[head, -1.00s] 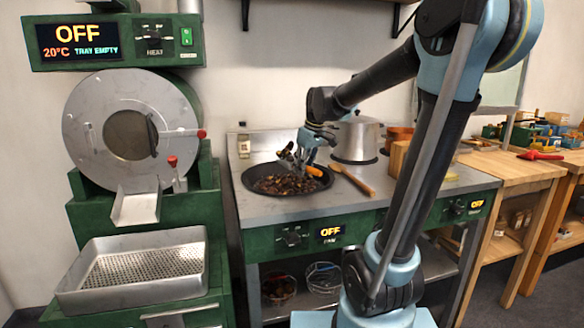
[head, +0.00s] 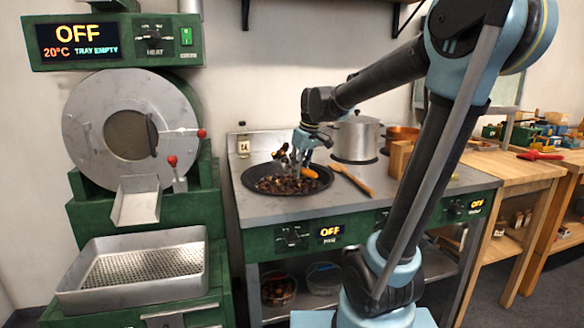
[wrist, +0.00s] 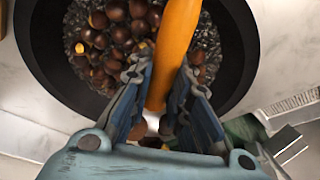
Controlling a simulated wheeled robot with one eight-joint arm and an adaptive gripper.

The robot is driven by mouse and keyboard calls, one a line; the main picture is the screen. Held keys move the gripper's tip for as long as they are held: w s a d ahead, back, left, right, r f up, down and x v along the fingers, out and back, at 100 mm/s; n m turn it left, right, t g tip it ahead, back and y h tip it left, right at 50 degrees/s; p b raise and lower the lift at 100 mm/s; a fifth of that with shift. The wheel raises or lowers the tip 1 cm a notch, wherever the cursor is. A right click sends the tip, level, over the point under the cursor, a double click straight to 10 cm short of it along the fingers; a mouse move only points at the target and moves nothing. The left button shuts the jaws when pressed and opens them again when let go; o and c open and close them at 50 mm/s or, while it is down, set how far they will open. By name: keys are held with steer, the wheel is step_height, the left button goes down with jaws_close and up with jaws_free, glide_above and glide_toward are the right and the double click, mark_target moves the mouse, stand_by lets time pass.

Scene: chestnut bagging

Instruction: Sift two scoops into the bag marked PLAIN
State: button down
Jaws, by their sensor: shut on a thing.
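My gripper (head: 305,152) is over the wide dark pan (head: 249,184) on the green-fronted stove. In the wrist view my gripper (wrist: 162,70) is shut on an orange handle (wrist: 174,35), which lies between its two fingers. The handle also shows in the head view (head: 309,172). A small dark and yellowish cluster (head: 283,155) shows just left of the fingers, above the pan; whether it sits in a scoop head is unclear. The pan holds brown chestnuts (wrist: 118,12) among dark grit (wrist: 80,15). No bag marked PLAIN is in view.
A wooden utensil (head: 352,181) lies right of the pan. A lidded steel pot (head: 357,138) and a copper pan (head: 403,134) stand behind. At left is a drum roaster (head: 90,125) above a perforated tray (head: 72,296). Wooden benches (head: 520,165) stand at right.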

steer(key=w+d, duration=0.3)
steer(key=shift+w+d, duration=0.25)
steer(key=shift+w, duration=0.05)
stand_by(0.3)
steer(key=shift+s+a, duration=1.75)
steer(key=shift+s, duration=0.05)
steer(key=shift+w+d, duration=1.75)
steer(key=shift+w, duration=0.05)
steer(key=shift+s+a, duration=1.75)
steer(key=shift+s, duration=0.05)
